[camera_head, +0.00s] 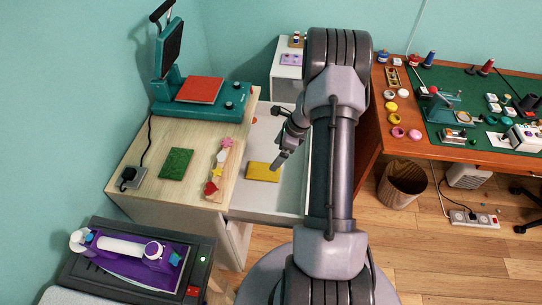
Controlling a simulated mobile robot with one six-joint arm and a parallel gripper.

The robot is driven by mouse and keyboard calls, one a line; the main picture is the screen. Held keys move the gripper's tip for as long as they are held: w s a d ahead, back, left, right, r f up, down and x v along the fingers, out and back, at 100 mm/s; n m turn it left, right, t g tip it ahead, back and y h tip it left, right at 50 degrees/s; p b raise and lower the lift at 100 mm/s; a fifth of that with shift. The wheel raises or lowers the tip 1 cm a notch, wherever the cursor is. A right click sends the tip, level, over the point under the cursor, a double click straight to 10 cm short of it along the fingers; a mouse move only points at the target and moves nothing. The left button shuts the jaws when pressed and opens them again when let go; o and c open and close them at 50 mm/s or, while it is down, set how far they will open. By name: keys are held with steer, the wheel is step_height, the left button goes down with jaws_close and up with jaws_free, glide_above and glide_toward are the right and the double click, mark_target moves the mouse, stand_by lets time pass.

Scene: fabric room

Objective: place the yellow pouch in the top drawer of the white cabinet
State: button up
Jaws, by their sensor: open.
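The yellow pouch (262,172) lies flat inside the open top drawer (245,200) of the white cabinet (160,209). The drawer is pulled out to the right of the wooden top, and its white floor shows around the pouch. My gripper (280,162) is open just above and beside the pouch's right end, pointing down. It does not hold the pouch. Whether a fingertip touches the pouch I cannot tell. My arm hides the right part of the drawer.
The wooden top holds a teal press (205,100) with a red square, a green cloth (176,164) and a strip with small shapes (221,171). A desk (369,135) stands right, with a waste basket (404,185) below. A black machine (140,264) stands front left.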

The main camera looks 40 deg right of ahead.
steer(key=w+a+r+n, duration=0.1)
steer(key=a+r+n, duration=0.4)
steer(key=a+r, duration=0.45)
steer(key=a+r+n, duration=0.4)
steer(key=a+r, duration=0.2)
steer(key=r, duration=0.6)
steer(key=s+a+r+n+t+h, duration=0.1)
steer(key=s+a+r+n, duration=0.7)
steer(key=a+r, duration=0.3)
steer(key=s+a+n+t, duration=0.1)
steer(key=s+a+n, duration=0.5)
steer(key=s, duration=0.5)
steer(key=shift+s+a+r+n, duration=0.2)
steer(key=shift+a+r+n, duration=0.1)
steer(key=shift+r, duration=0.1)
